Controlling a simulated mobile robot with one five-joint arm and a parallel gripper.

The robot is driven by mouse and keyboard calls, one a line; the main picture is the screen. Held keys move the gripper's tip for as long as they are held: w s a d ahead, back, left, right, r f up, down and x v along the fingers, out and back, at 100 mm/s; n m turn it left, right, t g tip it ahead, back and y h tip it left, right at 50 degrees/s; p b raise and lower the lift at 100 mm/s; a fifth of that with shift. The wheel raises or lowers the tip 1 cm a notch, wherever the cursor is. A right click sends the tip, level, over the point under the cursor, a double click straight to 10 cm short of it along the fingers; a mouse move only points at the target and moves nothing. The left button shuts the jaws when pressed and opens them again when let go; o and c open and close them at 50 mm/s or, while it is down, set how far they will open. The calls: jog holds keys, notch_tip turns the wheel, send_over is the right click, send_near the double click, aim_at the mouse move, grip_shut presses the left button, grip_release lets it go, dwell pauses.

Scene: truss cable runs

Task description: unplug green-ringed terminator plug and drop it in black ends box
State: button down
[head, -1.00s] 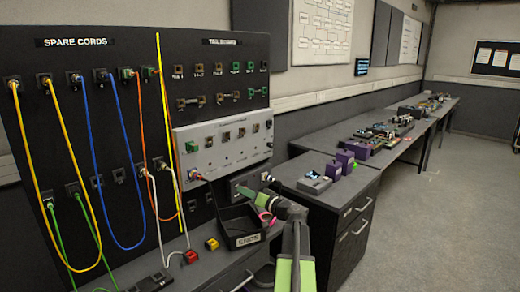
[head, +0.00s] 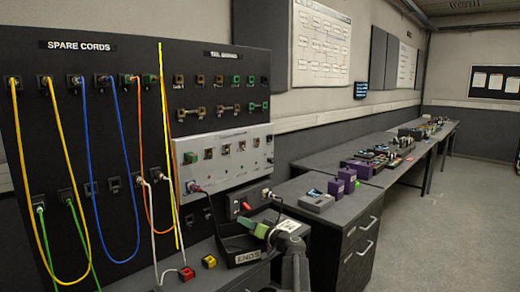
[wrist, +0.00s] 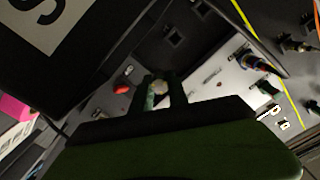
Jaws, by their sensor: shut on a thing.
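My gripper (head: 246,227) is at the near right of the bench, in front of the white panel (head: 225,160). In the head view it overlaps the black ends box (head: 228,251), which has a white "ENDS" label. In the wrist view the two dark fingers (wrist: 159,92) are shut on a small plug with a pale round end (wrist: 157,87) and a greenish side. I take it for the terminator plug; its ring is not clearly visible. The box (wrist: 100,30) fills the upper left of the wrist view, close to the fingers. How high the plug is relative to the rim cannot be told.
A red block (head: 187,273) and a yellow block (head: 209,262) lie left of the box. Coloured cords hang on the black board (head: 80,140). A lower socket unit (head: 247,201) stands behind my gripper. Purple blocks (head: 346,179) and a grey device (head: 317,201) are on the right bench.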

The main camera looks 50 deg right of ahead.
jog(key=c, duration=1.2)
grip_release()
jog(key=s+a, duration=0.1)
jog(key=s, duration=1.6)
jog(key=shift+s, duration=0.25)
jog(key=shift+a, duration=0.1)
